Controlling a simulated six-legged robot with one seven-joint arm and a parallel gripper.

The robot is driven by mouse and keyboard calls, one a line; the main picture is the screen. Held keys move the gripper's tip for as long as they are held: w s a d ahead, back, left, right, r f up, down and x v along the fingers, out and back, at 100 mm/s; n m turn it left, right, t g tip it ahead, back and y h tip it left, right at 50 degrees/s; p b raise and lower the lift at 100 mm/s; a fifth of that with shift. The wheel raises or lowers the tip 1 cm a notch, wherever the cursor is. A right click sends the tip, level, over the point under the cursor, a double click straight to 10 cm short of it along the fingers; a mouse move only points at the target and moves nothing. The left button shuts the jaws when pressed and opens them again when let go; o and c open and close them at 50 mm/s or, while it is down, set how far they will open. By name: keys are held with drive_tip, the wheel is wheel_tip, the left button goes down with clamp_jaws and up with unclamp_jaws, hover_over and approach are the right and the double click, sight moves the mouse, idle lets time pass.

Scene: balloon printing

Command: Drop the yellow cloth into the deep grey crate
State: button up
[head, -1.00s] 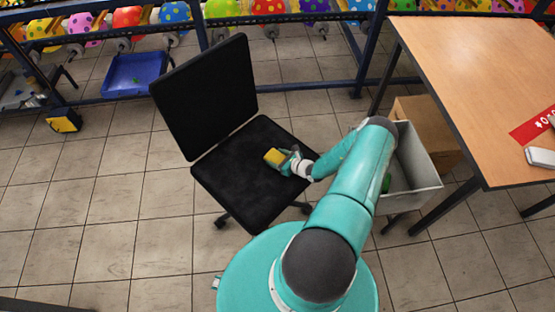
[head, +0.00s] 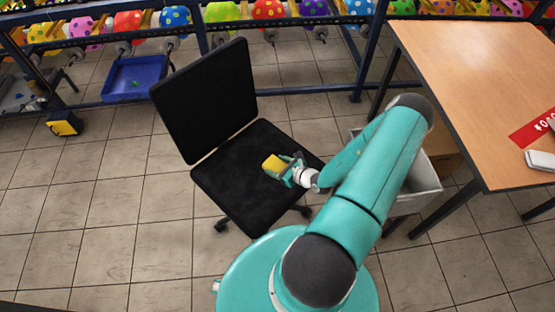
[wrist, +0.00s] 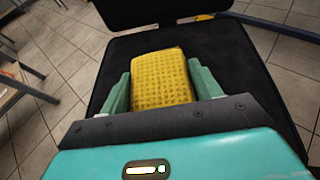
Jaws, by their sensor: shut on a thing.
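The yellow cloth (head: 273,163) is a small waffle-textured block. It also shows in the wrist view (wrist: 162,78), between the two green fingers. My gripper (head: 281,167) is shut on it, over the black chair seat; in the wrist view the gripper (wrist: 162,88) has a finger at each side of the cloth. I cannot tell whether the cloth clears the seat. The deep grey crate (head: 418,190) stands to the right, beside the table; my arm hides much of it and its inside.
The black office chair (head: 228,192) stands under my gripper, its backrest behind. A wooden table (head: 470,80) is at the right, with a cardboard box (head: 443,157) behind the crate. A blue tray (head: 133,78) sits at the back left.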

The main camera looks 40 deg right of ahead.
drive_tip(key=s+a+r, duration=0.1)
drive_tip(key=s, duration=0.1)
drive_tip(key=s+a+r, duration=0.1)
drive_tip(key=s+a, duration=0.1)
drive_tip(key=shift+a+r, duration=0.15)
